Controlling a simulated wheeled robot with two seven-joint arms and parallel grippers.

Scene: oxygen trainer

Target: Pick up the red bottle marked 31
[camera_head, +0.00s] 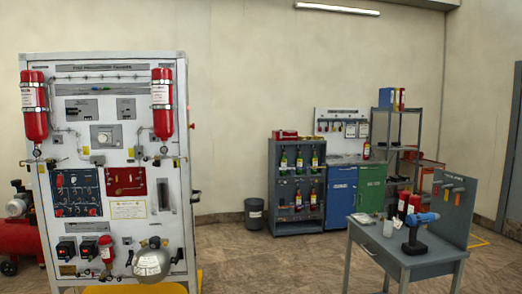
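Several red bottles are in view, and I cannot read a 31 on any of them. One large red bottle (34,122) hangs upright at the upper left of the trainer panel (128,165). A second large red bottle (162,122) hangs at its upper right. A small red bottle (106,252) is low on the panel. Neither of my grippers is in view.
A blue cordless drill (418,232) stands at the table's front, beside the bottles. A shelf with bottles (297,187), a blue cabinet (341,195) and a green cabinet (371,190) line the back wall. A bin (254,214) stands left of the shelf. The floor between panel and table is clear.

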